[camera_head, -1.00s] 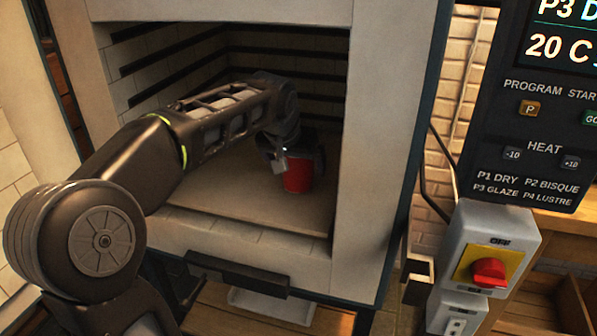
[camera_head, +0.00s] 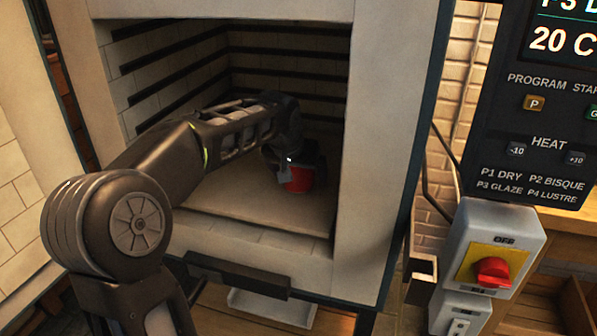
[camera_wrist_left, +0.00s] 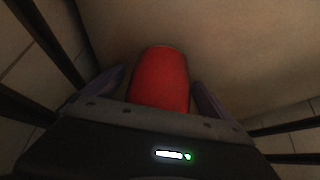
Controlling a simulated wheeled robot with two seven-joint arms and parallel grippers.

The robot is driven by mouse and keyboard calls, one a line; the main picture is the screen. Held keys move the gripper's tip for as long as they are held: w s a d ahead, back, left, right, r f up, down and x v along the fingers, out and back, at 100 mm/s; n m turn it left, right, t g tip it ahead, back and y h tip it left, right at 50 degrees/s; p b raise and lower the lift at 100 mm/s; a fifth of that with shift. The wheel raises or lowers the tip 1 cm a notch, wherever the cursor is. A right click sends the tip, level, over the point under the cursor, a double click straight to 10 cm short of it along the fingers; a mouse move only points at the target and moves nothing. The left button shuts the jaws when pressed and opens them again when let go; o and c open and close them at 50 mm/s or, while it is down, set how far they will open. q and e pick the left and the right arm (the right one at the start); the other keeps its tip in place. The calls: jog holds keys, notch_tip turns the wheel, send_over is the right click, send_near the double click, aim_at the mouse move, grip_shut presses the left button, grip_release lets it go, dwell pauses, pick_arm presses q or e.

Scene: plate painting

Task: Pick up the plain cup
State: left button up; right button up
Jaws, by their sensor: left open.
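A plain red cup (camera_head: 298,179) stands on the floor of the kiln, toward the right side of the chamber. My left gripper (camera_head: 290,170) is inside the kiln at the cup and hides part of it in the head view. In the left wrist view the red cup (camera_wrist_left: 160,78) lies between the two fingers of the left gripper (camera_wrist_left: 160,92), one finger on each side. The jaws are open, and a narrow gap shows beside the cup. My right gripper is not in view.
The kiln chamber has pale brick walls (camera_head: 170,85) with dark grooves and a pale floor (camera_head: 235,205). Its right front wall (camera_head: 375,130) stands close to the cup. A control panel (camera_head: 545,110) and a red switch (camera_head: 492,271) are outside at the right.

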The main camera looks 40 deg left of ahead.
pick_arm(q)
jog(key=shift+c, duration=0.2)
jog(key=c, duration=1.7)
notch_tip(320, 180, up, 10)
jog(key=p, duration=0.3)
dwell(0.4)
